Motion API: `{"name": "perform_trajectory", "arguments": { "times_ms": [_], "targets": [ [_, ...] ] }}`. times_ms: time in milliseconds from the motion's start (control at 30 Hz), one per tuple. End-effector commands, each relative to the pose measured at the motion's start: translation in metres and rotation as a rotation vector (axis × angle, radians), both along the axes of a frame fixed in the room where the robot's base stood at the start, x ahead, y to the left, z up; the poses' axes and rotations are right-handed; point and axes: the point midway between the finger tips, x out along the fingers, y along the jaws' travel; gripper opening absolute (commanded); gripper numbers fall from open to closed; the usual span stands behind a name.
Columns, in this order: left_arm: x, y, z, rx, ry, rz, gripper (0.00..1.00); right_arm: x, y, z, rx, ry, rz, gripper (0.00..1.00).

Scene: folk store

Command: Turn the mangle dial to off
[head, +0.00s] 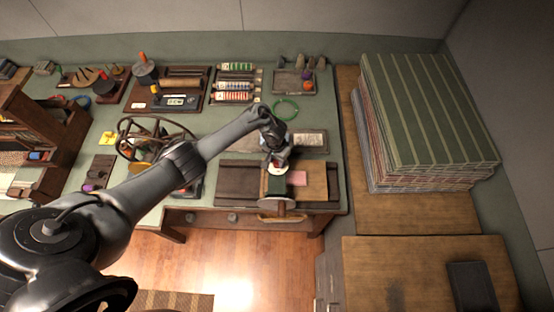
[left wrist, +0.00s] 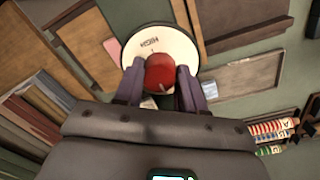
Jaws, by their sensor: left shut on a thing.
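The mangle dial is a white round plate (left wrist: 145,42) in the left wrist view, with the word HIGH printed on it and a red knob (left wrist: 160,70) in its middle. A small mark shows on the knob's lower edge. My left gripper (left wrist: 158,78) has one finger on each side of the red knob and is shut on it. In the head view my left gripper (head: 277,158) reaches down to the back end of the mangle (head: 277,186), hiding most of the dial. My right gripper is in neither view.
The green table holds a wire-framed device (head: 150,140) under my left arm, a green ring (head: 286,109) and several thread spools (head: 235,86) behind. A pink piece (head: 299,178) lies beside the mangle. A tall stack of striped cloth (head: 425,115) stands at the right.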

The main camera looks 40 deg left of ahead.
Motion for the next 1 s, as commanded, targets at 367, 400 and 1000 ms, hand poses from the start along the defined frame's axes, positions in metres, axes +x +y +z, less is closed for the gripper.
{"name": "perform_trajectory", "arguments": {
  "times_ms": [367, 400, 1000],
  "targets": [
    [0.001, -0.001, 0.001, -0.003, -0.001, 0.000, 0.48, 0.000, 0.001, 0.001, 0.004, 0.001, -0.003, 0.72],
    [0.001, -0.001, 0.001, -0.003, -0.001, 0.000, 0.54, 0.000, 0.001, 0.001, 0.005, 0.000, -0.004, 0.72],
    [0.001, 0.001, 0.016, -0.002, -0.001, 0.002, 0.65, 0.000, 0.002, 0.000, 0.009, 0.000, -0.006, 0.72]
  ]
}}
